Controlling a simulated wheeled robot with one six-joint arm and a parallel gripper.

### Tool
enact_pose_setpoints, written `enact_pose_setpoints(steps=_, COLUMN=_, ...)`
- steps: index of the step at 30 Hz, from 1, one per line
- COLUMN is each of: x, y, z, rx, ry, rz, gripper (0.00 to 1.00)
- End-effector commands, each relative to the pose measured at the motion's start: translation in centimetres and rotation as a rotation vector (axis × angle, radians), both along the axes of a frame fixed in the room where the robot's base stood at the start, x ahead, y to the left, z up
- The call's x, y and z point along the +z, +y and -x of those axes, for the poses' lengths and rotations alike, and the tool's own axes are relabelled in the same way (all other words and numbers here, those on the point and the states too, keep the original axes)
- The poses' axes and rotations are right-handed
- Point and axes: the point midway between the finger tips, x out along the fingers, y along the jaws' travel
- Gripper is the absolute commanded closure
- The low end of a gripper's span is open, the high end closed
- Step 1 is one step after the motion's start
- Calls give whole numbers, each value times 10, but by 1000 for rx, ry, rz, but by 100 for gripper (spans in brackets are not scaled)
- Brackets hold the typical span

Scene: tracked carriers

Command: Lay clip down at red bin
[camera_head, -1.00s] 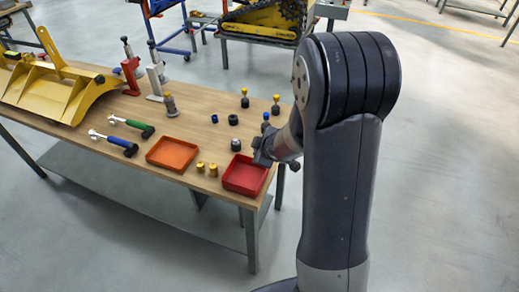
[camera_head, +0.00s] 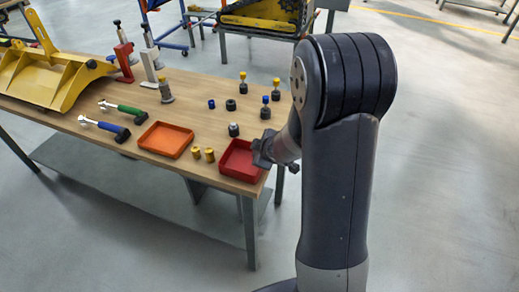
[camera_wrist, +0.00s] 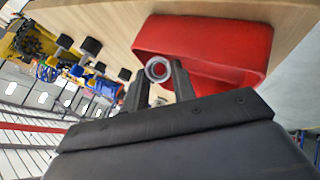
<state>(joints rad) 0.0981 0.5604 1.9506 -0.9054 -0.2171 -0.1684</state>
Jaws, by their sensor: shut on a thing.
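The red bin (camera_head: 228,170) is an open, shallow tray at the front right corner of the wooden table. It also shows large at the top of the wrist view (camera_wrist: 225,38). My gripper (camera_head: 262,153) is at the bin's right side in the head view, covering part of its rim. In the wrist view, my gripper's (camera_wrist: 159,82) two dark fingers are shut on a small grey ring-shaped clip (camera_wrist: 151,72). The clip appears in front of the bin's near wall; its height above the bin is unclear. The head view does not show the clip distinctly.
An orange tray (camera_head: 165,153) and two small yellow cylinders (camera_head: 209,155) lie left of the bin. A grey-topped black piece (camera_head: 234,130) and several knobbed parts stand behind it. Hammers (camera_head: 105,127) and a yellow bucket part (camera_head: 45,85) are farther left.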

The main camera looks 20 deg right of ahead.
Motion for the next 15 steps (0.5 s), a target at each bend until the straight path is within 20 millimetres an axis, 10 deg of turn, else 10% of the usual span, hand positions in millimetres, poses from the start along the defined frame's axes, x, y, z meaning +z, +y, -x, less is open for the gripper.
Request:
enact_pose_setpoints(steps=11, x=-2, y=0, z=0, rx=0, ry=0, rz=0, gripper=96)
enact_pose_setpoints(steps=12, x=-2, y=0, z=0, rx=0, ry=0, rz=0, gripper=71)
enact_pose_setpoints(steps=15, x=-2, y=0, z=0, rx=0, ry=0, rz=0, gripper=63)
